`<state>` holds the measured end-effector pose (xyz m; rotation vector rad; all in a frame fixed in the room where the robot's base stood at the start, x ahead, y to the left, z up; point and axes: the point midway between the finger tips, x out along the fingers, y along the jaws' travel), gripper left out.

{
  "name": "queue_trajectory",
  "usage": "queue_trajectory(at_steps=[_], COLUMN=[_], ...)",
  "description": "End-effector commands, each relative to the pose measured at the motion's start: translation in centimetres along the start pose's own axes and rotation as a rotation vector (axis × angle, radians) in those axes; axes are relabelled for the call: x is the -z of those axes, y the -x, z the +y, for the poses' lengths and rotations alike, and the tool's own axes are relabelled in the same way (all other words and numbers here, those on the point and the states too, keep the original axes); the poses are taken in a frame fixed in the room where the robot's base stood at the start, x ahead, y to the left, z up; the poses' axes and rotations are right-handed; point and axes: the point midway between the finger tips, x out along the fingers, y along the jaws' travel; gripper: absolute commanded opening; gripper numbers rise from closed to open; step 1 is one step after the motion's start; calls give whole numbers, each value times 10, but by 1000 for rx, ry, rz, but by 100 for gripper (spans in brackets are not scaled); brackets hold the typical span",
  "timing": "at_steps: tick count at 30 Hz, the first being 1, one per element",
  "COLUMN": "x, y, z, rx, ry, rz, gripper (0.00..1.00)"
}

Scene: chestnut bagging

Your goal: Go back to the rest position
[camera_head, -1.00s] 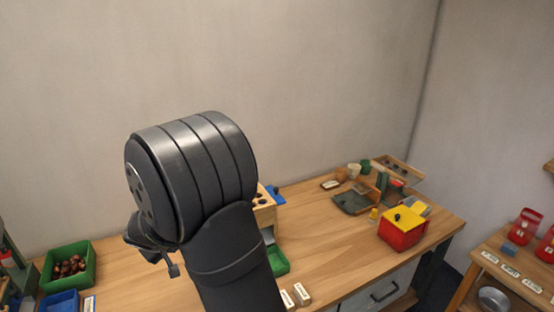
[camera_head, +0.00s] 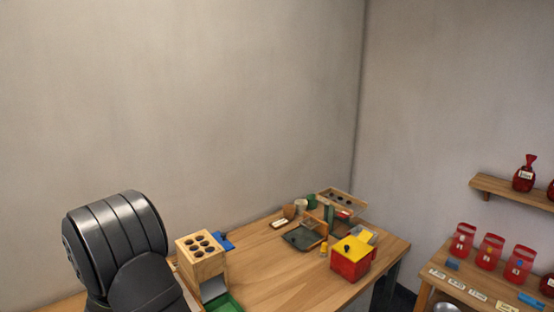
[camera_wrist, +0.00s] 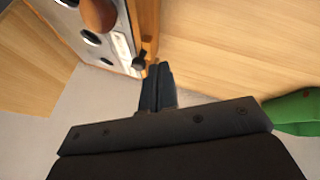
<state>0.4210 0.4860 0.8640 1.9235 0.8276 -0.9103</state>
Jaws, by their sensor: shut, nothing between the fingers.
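My gripper (camera_wrist: 158,88) shows in the wrist view with its two dark fingers together and nothing between them. Beyond the fingertips is a pale panel with dark round holes (camera_wrist: 92,38), a brown round thing (camera_wrist: 98,14) and a small black knob (camera_wrist: 139,62). In the head view only my dark arm shows at the lower left; the gripper is hidden there.
On the table (camera_head: 275,285) stand a wooden block with holes (camera_head: 203,262), a green tray (camera_head: 226,303), a red box with a yellow lid (camera_head: 350,260) and a dark tray (camera_head: 303,238). Red bags (camera_head: 490,252) stand on a side table at right. A green thing (camera_wrist: 292,112) lies right in the wrist view.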

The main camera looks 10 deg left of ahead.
Motion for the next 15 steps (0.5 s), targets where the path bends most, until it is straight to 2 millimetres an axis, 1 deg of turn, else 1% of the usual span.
queue_trajectory(at_steps=[1,5,9,15], x=[-1,-2,2,3], y=[-5,-14,-12,-11], z=[8,20,12,10], rx=[-2,-1,0,-1], ry=[-5,-3,0,-1], rz=[-2,-1,0,-1], gripper=[0,0,0,0])
